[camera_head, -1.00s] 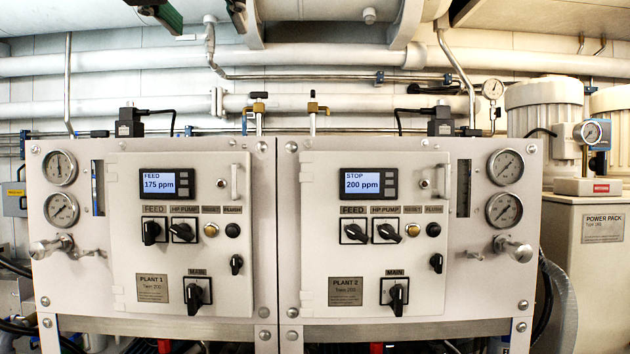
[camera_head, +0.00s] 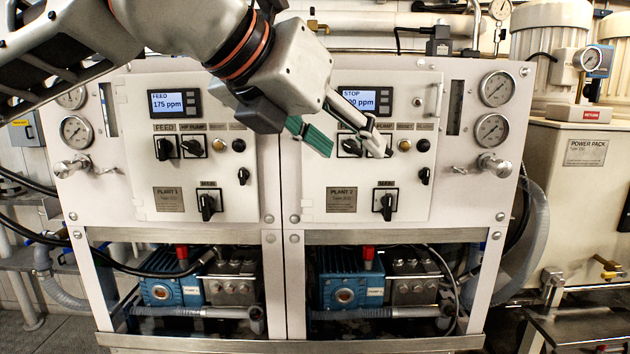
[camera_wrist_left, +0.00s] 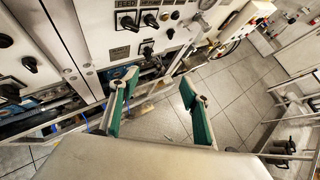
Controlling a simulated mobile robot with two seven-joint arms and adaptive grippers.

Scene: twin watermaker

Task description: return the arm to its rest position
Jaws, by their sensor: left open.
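My left arm comes in from the upper left in the head view. My left gripper (camera_head: 348,148) is in front of the Plant 2 panel (camera_head: 420,215), its green-padded fingers apart with nothing between them. It hides part of the Plant 2 display (camera_head: 362,100) and the switches below it. In the left wrist view the same open gripper (camera_wrist_left: 158,86) shows over tiled floor, with the panels to the upper left. I cannot tell its exact gap to the panel. My right gripper is not in view.
The Plant 1 panel (camera_head: 228,200) is on the left, its display (camera_head: 174,102) reading FEED 175 ppm. Blue pumps (camera_head: 345,278) sit in the frame below. Gauges and valve handles (camera_head: 494,163) stick out on the right, beside the power pack (camera_head: 575,180). Tiled floor (camera_wrist_left: 235,90) is open.

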